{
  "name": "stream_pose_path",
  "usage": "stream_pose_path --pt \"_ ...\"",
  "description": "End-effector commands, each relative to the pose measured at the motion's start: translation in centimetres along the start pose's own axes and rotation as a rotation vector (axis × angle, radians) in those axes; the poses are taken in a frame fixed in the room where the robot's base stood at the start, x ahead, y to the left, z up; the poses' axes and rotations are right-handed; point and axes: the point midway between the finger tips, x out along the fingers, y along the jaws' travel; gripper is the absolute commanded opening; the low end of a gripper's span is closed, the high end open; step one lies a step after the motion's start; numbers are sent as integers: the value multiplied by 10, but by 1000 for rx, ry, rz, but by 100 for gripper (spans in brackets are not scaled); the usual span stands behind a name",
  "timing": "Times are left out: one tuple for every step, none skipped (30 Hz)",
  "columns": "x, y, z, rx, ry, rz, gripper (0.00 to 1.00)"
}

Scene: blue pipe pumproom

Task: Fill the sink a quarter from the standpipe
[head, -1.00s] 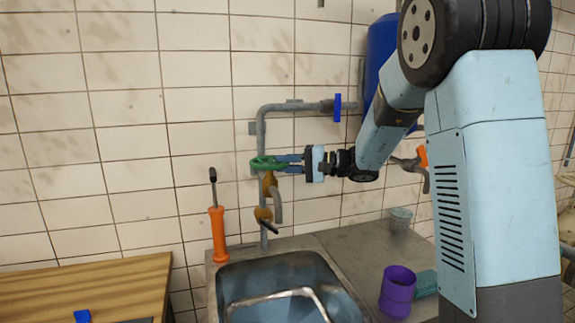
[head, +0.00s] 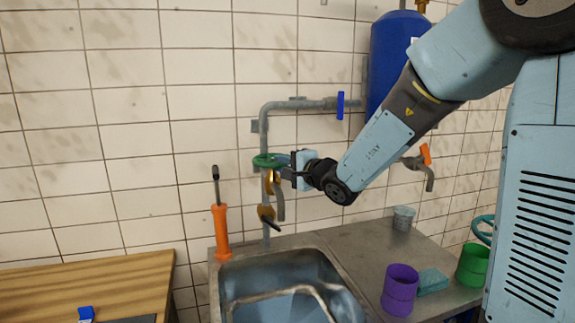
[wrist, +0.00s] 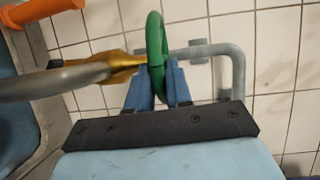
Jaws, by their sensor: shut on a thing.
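The standpipe (head: 264,125) is a grey pipe on the tiled wall behind the sink, with a brass tap body and a grey downward spout (head: 279,205). A green handwheel (head: 268,161) sits on top of the tap. My gripper (head: 284,160) reaches it from the right. In the wrist view my gripper's blue fingers (wrist: 158,85) are shut on the green handwheel (wrist: 155,55), one on each side of its rim. I cannot tell any water running from the spout.
A blue handwheel (head: 340,105) is on the upper pipe, near a blue tank (head: 395,55). An orange-handled tool (head: 220,225) stands left of the sink.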

Motion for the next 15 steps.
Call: stream_pose_path --pt "0 5 3 3 9 11 0" --pt "0 5 4 4 16 11 0" --pt "0 5 4 3 24 11 0" --pt "0 5 5 4 30 10 0" --pt "0 5 5 5 34 10 0" --pt "0 5 6 5 39 10 0" --pt "1 5 6 5 43 10 0" --pt "1 5 6 5 47 10 0" --pt "1 5 6 5 49 11 0" --pt "1 5 6 5 51 11 0" --pt "1 5 6 5 53 11 0" --pt "1 5 7 6 54 11 0" --pt "1 5 7 6 55 11 0" --pt "1 6 7 6 55 11 0" --pt "1 6 7 6 56 11 0"
